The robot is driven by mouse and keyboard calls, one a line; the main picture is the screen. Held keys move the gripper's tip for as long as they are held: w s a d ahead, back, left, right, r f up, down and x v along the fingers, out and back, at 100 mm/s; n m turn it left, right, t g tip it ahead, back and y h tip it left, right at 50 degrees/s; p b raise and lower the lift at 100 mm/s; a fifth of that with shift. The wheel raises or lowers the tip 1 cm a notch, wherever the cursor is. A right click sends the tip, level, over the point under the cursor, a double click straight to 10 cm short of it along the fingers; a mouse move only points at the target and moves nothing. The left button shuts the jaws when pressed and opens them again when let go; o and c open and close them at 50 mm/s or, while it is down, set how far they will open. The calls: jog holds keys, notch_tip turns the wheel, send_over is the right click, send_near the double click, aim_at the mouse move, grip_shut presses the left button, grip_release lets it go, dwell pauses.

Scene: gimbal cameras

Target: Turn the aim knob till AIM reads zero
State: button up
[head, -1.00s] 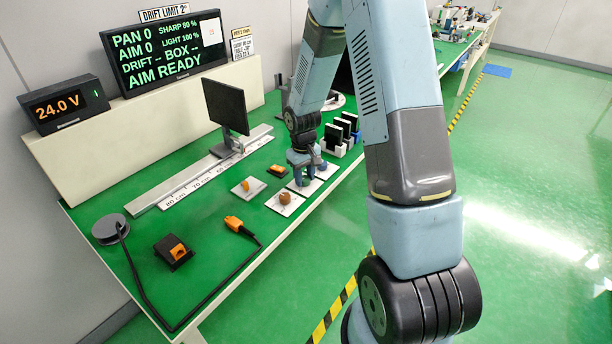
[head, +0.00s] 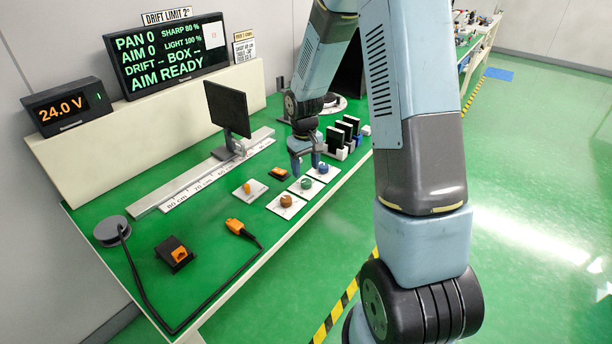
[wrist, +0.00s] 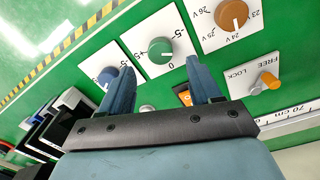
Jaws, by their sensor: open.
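The display (head: 168,52) reads PAN 0, AIM 0 and AIM READY. Three round knobs sit on white plates on the green bench: an orange-brown one (head: 286,201), a green one (head: 306,183) and a blue one (head: 322,168). I cannot read which is the aim knob. My gripper (head: 305,166) is open and empty above the bench, by the green and blue knobs. In the wrist view, the green knob (wrist: 160,50) shows beyond the gap between my fingertips (wrist: 160,70), with a scale marked -5, 0 and +5. The blue knob (wrist: 107,76) is partly hidden by the left finger.
An orange lever (wrist: 270,80) on a FREE/LOCK plate is near the knobs. A black screen (head: 228,108) stands on the rail behind. Black-and-white blocks (head: 345,135) stand to the right. A cable with an orange plug (head: 236,227) lies at the front left.

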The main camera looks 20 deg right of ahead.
aim_at(305, 181)
notch_tip(305, 181, up, 8)
jog(key=shift+a+r, duration=0.15)
jog(key=shift+r, duration=0.05)
dwell(0.3)
jog(key=s+r+m+t, duration=0.2)
jog(key=s+r+t, duration=0.1)
jog(key=s+r, duration=1.1)
jog(key=s+r+t, duration=0.1)
jog(key=s+r, duration=0.3)
jog(key=s, duration=0.3)
jog(key=s+d+r+m+t, duration=0.1)
jog(key=s+r, duration=0.2)
jog(key=s, duration=0.4)
jog(key=shift+s+r, duration=0.25)
jog(key=shift+r, duration=0.1)
jog(key=shift+c, duration=0.4)
dwell(1.2)
